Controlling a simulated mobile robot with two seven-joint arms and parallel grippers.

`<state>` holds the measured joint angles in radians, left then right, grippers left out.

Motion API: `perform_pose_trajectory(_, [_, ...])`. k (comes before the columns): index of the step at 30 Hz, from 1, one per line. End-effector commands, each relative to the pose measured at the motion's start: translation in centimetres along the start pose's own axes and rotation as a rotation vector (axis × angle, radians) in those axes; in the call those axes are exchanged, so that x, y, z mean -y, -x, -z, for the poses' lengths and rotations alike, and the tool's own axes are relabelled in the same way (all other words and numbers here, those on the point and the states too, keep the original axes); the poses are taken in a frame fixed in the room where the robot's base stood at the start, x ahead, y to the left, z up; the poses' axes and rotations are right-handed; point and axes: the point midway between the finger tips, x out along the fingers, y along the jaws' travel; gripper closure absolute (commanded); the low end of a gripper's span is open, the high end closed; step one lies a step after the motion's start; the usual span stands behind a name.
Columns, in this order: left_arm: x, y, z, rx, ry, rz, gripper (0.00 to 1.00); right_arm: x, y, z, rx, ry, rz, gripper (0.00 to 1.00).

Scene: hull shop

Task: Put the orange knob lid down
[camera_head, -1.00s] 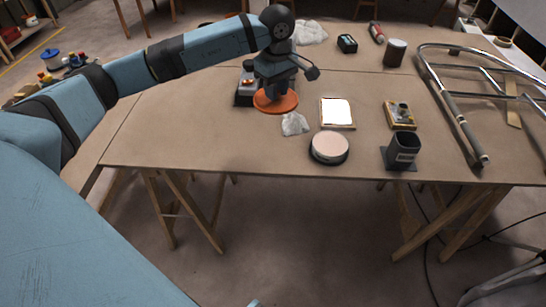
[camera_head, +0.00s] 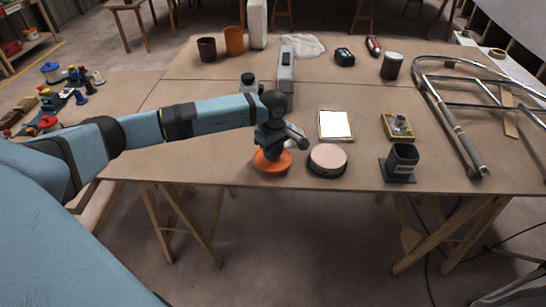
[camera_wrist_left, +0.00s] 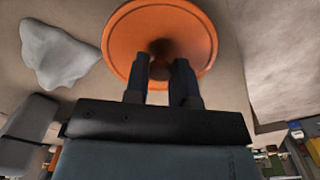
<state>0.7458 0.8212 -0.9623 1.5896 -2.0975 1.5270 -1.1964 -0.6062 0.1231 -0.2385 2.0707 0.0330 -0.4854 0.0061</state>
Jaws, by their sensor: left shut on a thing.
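The orange knob lid (camera_head: 272,168) is a round disc near the front edge of the table, left of the round pale-topped tin. My left gripper (camera_head: 273,151) is above it, pointing down. My right gripper is not in view.
The round tin (camera_head: 328,158) stands close to the lid's right. A white-faced square (camera_head: 336,125), a dark holder (camera_head: 402,162) and a metal tube frame (camera_head: 455,125) lie farther right. A grey upright device (camera_head: 286,72) stands behind. Bare table (camera_head: 200,160) lies left.

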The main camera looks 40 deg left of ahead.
Motion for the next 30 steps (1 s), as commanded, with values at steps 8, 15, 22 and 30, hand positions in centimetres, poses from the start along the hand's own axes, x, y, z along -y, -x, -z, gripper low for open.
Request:
perform_pose_trajectory(8, [0.0, -2.8, 0.0, 0.0, 0.001, 0.001, 0.99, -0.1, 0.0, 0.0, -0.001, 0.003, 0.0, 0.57])
perform_pose_trajectory(15, [0.0, -3.1, 0.0, 0.0, 0.0, 0.001, 0.99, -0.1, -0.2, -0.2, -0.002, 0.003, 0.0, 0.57])
perform_pose_trajectory(22, [0.0, -3.1, 0.0, 0.0, 0.001, 0.001, 0.51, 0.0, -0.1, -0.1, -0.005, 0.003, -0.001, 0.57])
perform_pose_trajectory(30, [0.0, -2.7, 0.0, 0.001, 0.0, 0.001, 0.51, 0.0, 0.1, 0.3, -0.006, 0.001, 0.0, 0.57])
